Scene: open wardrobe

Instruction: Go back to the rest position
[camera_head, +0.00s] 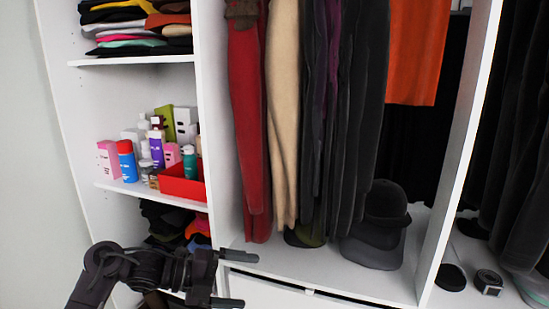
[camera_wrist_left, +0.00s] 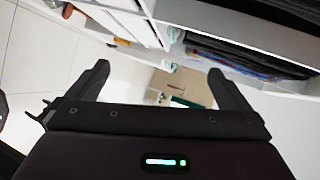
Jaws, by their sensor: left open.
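My left gripper (camera_head: 237,279) comes in from the lower left in the head view. Its two dark fingers are spread apart with nothing between them, in front of the wardrobe's lower left part. In the left wrist view the gripper (camera_wrist_left: 160,85) also shows open and empty, with its fingers wide apart. My right gripper is not in either view.
The open white wardrobe (camera_head: 432,215) fills the head view. Its left shelf (camera_head: 150,196) holds bottles, boxes and a red tray (camera_head: 180,187). Clothes hang in the middle section, with dark caps (camera_head: 378,225) below. Pale floor (camera_wrist_left: 45,50) shows in the wrist view.

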